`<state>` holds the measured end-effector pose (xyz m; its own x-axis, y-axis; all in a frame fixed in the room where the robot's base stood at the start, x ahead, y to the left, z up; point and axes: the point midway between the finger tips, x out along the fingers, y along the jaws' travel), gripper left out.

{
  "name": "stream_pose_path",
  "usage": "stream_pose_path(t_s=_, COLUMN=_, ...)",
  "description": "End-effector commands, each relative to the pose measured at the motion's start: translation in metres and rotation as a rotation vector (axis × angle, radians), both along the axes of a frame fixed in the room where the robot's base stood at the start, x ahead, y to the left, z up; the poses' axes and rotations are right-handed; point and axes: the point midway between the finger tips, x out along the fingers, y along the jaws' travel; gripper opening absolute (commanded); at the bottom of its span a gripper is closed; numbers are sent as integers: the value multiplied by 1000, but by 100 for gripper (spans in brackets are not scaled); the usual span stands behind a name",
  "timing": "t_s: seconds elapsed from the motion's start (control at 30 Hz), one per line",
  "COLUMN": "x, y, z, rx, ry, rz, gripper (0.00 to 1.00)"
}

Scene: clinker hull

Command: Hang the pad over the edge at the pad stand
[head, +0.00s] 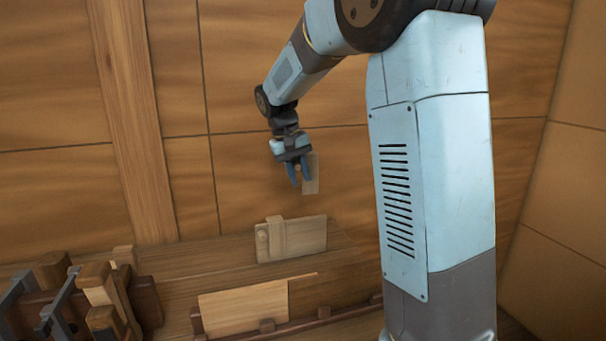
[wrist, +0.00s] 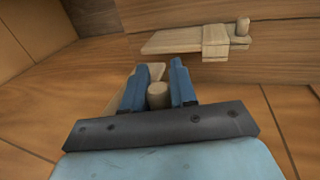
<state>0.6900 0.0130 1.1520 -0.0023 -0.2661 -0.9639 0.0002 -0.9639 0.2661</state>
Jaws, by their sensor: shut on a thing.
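My gripper (head: 299,180) hangs in the air in front of the plank wall. Its blue fingers are shut on the round knob of a flat tan wooden pad (head: 312,178). In the wrist view the knob (wrist: 158,95) sits between the fingers (wrist: 159,68), and the pad's plate is mostly hidden behind them. Below the gripper, a pale upright board (head: 306,236), which looks like the pad stand, stands on the bench. A narrow strip (head: 276,236) lies over its top edge, with a round knob (head: 262,240) at its left. The held pad is clear of the board.
A light panel (head: 243,306) leans at the bench front behind a dark rail (head: 320,321). Dark wooden clamps and blocks (head: 85,300) crowd the lower left. The bench top (head: 190,262) is bare left of the board. A wall post (head: 135,120) rises behind.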

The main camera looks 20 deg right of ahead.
Motion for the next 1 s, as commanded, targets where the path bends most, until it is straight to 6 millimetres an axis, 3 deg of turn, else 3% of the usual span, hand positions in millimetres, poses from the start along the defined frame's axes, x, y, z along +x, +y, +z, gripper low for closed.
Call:
stream_pose_path(t_s=0.27, x=0, y=2, z=-8, rx=0, ry=1, rz=3, gripper=0)
stream_pose_path(t_s=1.0, x=0, y=1, z=-66, rx=0, ry=1, rz=1, gripper=0)
